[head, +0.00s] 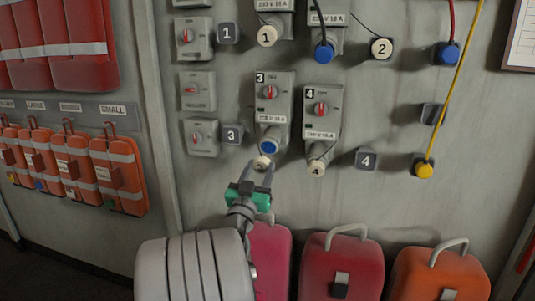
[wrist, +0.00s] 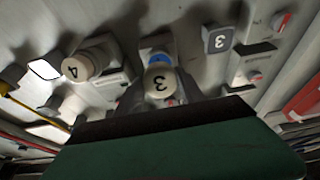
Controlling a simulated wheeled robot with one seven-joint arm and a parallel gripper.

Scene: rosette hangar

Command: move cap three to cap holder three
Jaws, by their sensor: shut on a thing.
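Cap three (head: 263,162), a round cream cap marked 3, is between the fingertips of my gripper (head: 259,174). It also shows in the wrist view (wrist: 160,85), its numbered face toward the camera. My gripper is shut on it, just below the blue-faced socket of switch box 3 (head: 269,146). The cap looks off the socket, whose blue face is visible. Cap holder three (head: 232,134), a dark square marked 3, is on the wall left of box 3. It shows bare at the upper right in the wrist view (wrist: 218,38).
Box 4 (head: 321,112) with cap 4 (head: 317,168) is just right of box 3; holder 4 (head: 367,159) is further right. A yellow cable (head: 454,85) hangs at the right. Red and orange cases (head: 341,262) stand below. Small switches (head: 201,138) flank holder three on the left.

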